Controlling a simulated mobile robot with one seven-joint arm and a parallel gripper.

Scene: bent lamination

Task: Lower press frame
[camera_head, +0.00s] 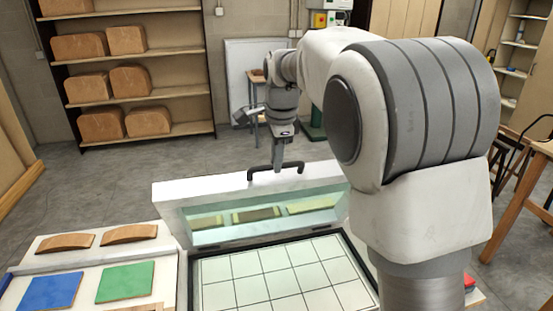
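The press frame (172,198) is a white frame that stands raised, tilted up at the back of the press bed, with a greenish translucent membrane inside it. A black handle (260,170) sits on its top edge. The press bed (222,293) lies in front, a white grid surface with a dark rim. My gripper (279,168) points down at the handle, at its middle. The fingers are small and partly hidden against the handle, so I cannot tell whether they are shut on it.
A side table (166,262) at left bears a blue sheet (52,292), a green sheet (125,282) and two curved wooden pieces (129,233). Shelves (140,93) with wooden forms stand behind. A wooden table (521,205) is at right. My arm hides the press's right side.

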